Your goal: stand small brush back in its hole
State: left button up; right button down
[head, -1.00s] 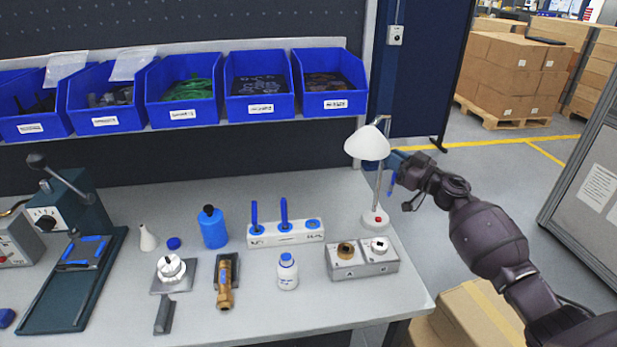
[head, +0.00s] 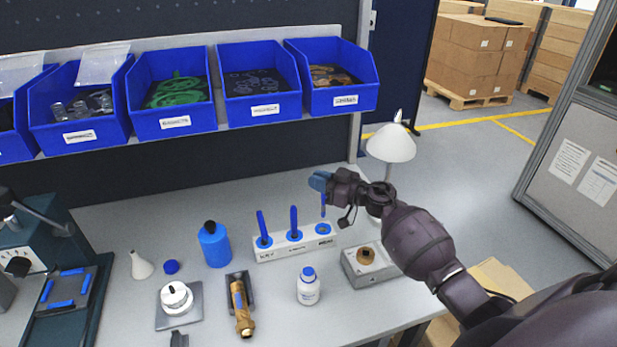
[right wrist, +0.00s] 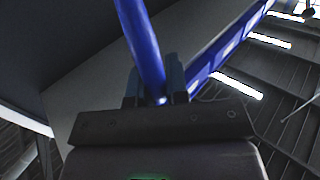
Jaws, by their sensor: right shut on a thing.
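The small brush (head: 323,203) is blue and hangs roughly upright from my right gripper (head: 322,184), which is shut on it. In the right wrist view its blue handle (right wrist: 143,45) runs up from between the fingers, slightly tilted. The white holder block (head: 283,252) stands on the bench with three blue-ringed holes. Two blue brushes, a left one (head: 261,225) and a middle one (head: 294,218), stand in it. The right hole (head: 322,229) is empty, and the held brush is apart from it, just above it in the picture. My left gripper is not in view.
A white bottle (head: 308,288) stands in front of the holder. A white lamp (head: 391,146) is behind my wrist. Blue bins (head: 345,97) line the shelf above.

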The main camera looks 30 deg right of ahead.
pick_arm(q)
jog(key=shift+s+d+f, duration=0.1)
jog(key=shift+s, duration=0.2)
pick_arm(e)
jog(key=shift+s+d, duration=0.1)
jog(key=shift+s, duration=0.05)
pick_arm(q)
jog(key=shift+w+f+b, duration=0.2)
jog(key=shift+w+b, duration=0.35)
jog(key=shift+b, duration=0.35)
pick_arm(e)
notch_tip(320, 180, down, 4)
pick_arm(q)
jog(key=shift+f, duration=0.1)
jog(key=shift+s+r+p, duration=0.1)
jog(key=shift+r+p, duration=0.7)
jog(key=shift+p, duration=0.15)
pick_arm(e)
jog(key=shift+f, duration=0.1)
pick_arm(q)
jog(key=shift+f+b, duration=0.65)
jog(key=shift+b, duration=0.1)
pick_arm(e)
jog(key=shift+f, duration=1.55)
dwell(1.0)
